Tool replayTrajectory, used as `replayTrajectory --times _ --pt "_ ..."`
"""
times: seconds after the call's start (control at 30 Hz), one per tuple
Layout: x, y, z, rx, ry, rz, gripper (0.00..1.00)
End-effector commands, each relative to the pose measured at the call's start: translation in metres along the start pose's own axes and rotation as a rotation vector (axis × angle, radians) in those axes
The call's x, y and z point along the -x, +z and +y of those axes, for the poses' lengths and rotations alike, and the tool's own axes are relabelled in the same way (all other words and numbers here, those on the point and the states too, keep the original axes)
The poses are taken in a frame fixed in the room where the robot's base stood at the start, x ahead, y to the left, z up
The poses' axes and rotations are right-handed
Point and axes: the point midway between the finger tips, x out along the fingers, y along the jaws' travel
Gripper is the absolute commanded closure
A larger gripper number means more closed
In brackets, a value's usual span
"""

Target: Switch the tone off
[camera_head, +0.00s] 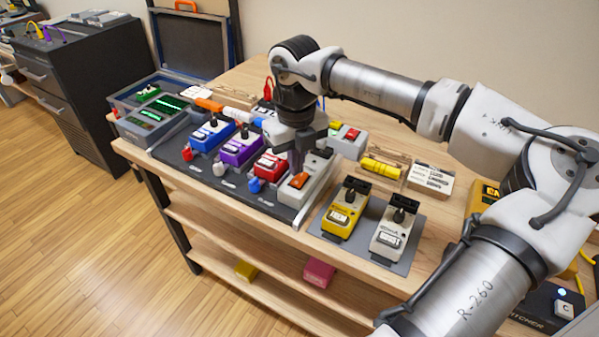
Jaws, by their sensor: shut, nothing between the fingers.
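A light grey unit (312,185) with an orange rocker switch (298,181) stands at the right end of a dark pedal board (232,193). I cannot read any label that names the tone, and which way the rocker is tipped is too small to tell. My gripper (297,172) points down, shut and empty, just above or at the far side of the orange rocker. I cannot tell whether it touches. My gripper hides part of the grey unit. Blue (208,137), purple (236,152) and red (268,166) pedals stand to the left on the board.
A yellow pedal (340,218) and a white pedal (388,240) stand on a grey mat (325,236) to the right. A tray of circuit boards (152,108) is at the left. A small box with red and green tops (346,140) is behind my gripper.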

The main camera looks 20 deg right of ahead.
Motion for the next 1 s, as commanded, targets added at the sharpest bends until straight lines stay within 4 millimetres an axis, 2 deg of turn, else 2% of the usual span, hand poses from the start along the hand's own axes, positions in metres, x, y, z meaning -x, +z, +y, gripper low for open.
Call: replayTrajectory --times 0.1,0.5,1.0 --pt "0.013 0.000 0.000 0.000 0.000 -0.001 1.00" --pt "0.042 0.000 0.000 0.000 -0.001 -0.001 1.00" --pt "0.042 0.001 0.001 0.003 0.002 -0.002 1.00"
